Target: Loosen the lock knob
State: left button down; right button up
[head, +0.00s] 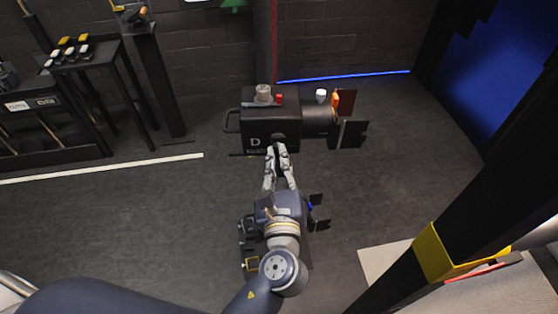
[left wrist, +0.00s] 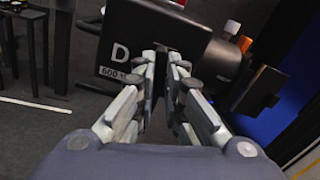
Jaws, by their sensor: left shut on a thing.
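A black lamp-like housing (head: 258,126) marked with a white D stands ahead of me, with a round barrel and dark flaps at its right. The dark lock knob (head: 279,138) is on its near side and is mostly hidden by my fingers. My left gripper (head: 278,151) reaches up to that side, its fingertips closed around the knob. In the left wrist view the gripper (left wrist: 167,58) has its two fingers on either side of a dark narrow part, against the housing (left wrist: 135,45). I cannot tell the knob's turn angle. My right gripper is not in view.
On top of the housing are a grey knob (head: 263,93), a red button (head: 279,99) and a white knob (head: 321,95). A black table (head: 80,60) with small white and yellow items stands at the left. A black and yellow post (head: 440,250) crosses the lower right.

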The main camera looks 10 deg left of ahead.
pick_arm(q)
jog(key=shift+f, duration=0.15)
jog(key=c, duration=1.7)
grip_release()
jog(key=v, duration=1.2)
